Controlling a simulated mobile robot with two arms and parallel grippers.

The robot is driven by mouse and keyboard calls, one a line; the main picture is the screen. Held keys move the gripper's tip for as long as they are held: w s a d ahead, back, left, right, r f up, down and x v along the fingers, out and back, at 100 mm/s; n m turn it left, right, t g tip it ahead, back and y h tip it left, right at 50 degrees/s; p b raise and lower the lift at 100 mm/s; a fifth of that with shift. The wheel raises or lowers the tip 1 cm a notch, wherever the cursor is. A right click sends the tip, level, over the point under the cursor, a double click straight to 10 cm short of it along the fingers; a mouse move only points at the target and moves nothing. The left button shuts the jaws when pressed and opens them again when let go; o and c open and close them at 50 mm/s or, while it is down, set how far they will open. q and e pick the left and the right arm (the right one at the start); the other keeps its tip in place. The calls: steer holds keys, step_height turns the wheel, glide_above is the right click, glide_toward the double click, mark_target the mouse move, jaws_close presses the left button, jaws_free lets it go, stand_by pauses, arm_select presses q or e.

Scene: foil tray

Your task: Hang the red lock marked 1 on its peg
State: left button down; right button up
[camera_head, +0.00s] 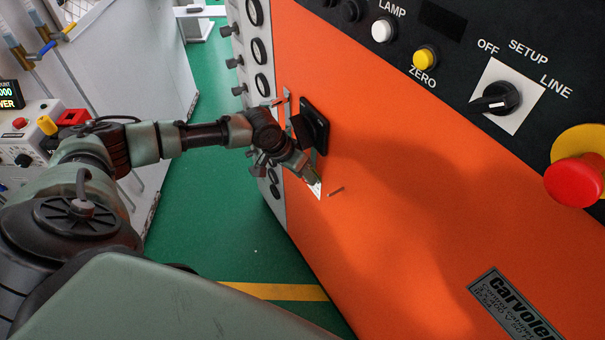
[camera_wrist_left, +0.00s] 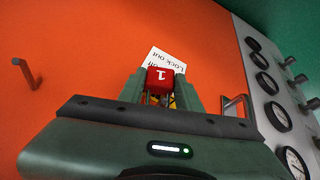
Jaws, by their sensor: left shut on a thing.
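The red lock (camera_wrist_left: 165,80) marked 1 is between the two fingers of my left gripper (camera_wrist_left: 166,92) in the left wrist view. The gripper is shut on it, and the number appears upside down there. In the head view my left gripper (camera_head: 311,177) is close to the orange cabinet face, and I cannot make out the lock there. A small peg (camera_head: 336,191) sticks out of the cabinet just right of the gripper. A similar peg (camera_wrist_left: 25,75) shows at the left in the wrist view, apart from the lock. My right gripper is not in view.
A white "Lock out" label (camera_wrist_left: 170,61) is on the orange cabinet (camera_head: 420,215) behind the lock. A black switch box (camera_head: 313,125) stands out above the gripper. A metal bracket (camera_wrist_left: 237,105) and a gauge panel (camera_wrist_left: 268,84) lie right in the wrist view.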

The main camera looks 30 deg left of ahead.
arm_select(q)
steer(key=shift+w+d+r, duration=0.1)
steer(key=shift+w+r, duration=0.05)
steer(key=c, duration=0.9)
jaws_free()
steer(key=shift+r, duration=0.1)
